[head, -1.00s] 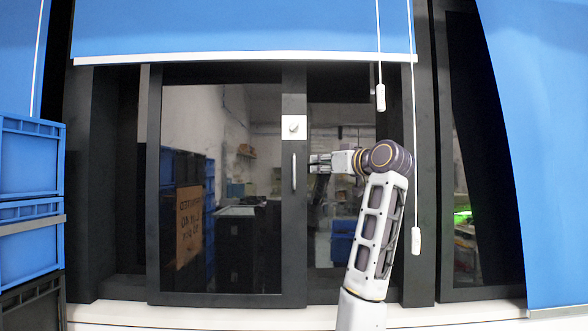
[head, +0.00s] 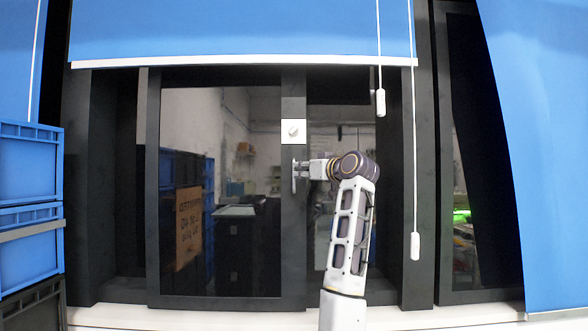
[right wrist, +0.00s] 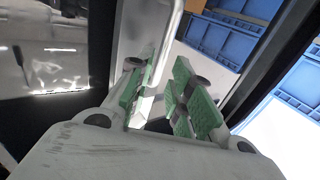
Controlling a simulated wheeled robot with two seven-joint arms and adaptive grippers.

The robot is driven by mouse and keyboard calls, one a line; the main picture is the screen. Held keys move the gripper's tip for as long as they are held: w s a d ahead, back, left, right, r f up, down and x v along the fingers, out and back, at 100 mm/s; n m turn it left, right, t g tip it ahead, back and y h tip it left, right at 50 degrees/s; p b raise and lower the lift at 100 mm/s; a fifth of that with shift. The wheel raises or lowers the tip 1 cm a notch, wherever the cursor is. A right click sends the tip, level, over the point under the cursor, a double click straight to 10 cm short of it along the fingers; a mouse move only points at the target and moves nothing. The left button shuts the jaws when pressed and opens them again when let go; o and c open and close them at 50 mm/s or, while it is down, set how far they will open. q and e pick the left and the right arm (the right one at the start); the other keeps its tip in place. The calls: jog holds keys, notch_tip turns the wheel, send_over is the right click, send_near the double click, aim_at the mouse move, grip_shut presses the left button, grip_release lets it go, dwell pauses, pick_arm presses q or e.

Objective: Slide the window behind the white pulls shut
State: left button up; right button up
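The sliding window panel (head: 293,245) has a dark frame and glass. A white square lock plate (head: 293,132) sits on its right upright, with a slim metal handle below it. The handle (right wrist: 168,40) shows as a pale bar in the right wrist view. Two white pulls (head: 380,103) (head: 415,246) hang on cords in front of the window, right of the panel. My right gripper (head: 299,170) is at the handle. Its green-padded fingers (right wrist: 163,105) are apart, with the bar reaching toward the gap; contact cannot be told. My left gripper is not in view.
A blue blind (head: 240,28) hangs above the window, and another blue sheet (head: 540,150) hangs at the right. Blue crates (head: 28,160) are stacked at the left edge. A white sill (head: 200,318) runs below the window. Right of the panel is dark frame.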

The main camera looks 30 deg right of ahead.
aim_at(294, 187)
jog(key=shift+w+a+p, duration=0.1)
jog(key=shift+w+p, duration=0.6)
jog(key=shift+w, duration=1.9)
jog(key=shift+c, duration=0.2)
grip_shut()
